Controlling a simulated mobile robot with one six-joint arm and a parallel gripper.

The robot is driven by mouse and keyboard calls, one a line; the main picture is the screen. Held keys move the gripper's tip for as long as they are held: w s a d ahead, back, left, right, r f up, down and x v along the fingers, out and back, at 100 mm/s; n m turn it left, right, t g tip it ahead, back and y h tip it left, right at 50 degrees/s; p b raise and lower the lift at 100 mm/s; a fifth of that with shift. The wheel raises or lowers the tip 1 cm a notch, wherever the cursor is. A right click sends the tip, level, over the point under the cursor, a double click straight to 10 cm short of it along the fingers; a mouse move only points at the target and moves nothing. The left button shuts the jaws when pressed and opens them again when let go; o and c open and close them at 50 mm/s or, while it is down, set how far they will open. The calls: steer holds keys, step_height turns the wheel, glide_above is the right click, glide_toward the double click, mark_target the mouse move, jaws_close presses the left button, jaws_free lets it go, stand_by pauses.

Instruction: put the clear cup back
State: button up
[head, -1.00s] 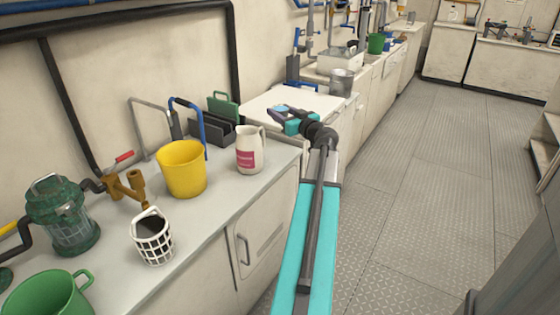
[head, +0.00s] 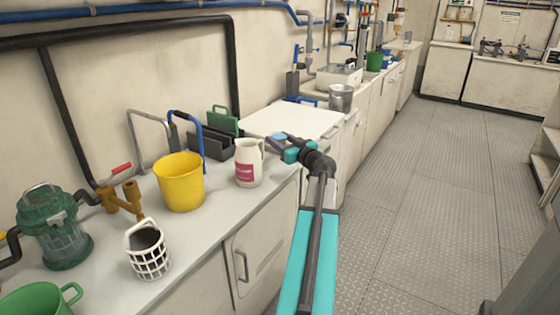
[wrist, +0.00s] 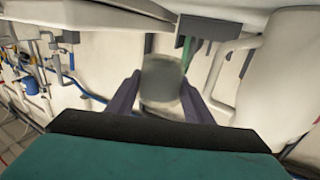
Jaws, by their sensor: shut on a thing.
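My gripper (head: 284,140) is shut on a small translucent cup. In the wrist view the grey, see-through cup (wrist: 162,80) sits between the two dark fingers (wrist: 160,98). In the head view only a small bluish patch of the cup shows by the fingers, so its tilt and contents cannot be told. The gripper is in the air near the front corner of a white raised top, just right of a white jug (head: 248,162) with a pink label.
The white raised top (head: 290,119) looks bare. A metal bucket (head: 341,97) stands beyond it. Open floor (head: 430,210) lies right.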

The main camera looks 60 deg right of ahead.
steer(key=shift+f, duration=1.1)
steer(key=shift+f+b, duration=0.1)
steer(key=shift+b, duration=0.2)
steer(key=shift+f+b, duration=1)
steer(key=shift+f, duration=1.4)
steer(key=shift+f, duration=0.15)
steer(key=o, duration=1.1)
steer(key=shift+s+a, duration=0.1)
steer(key=shift+s, duration=0.05)
steer(key=p+v, duration=0.2)
steer(key=v, duration=0.9)
steer(key=shift+s+p, duration=0.35)
steer(key=shift+p, duration=0.05)
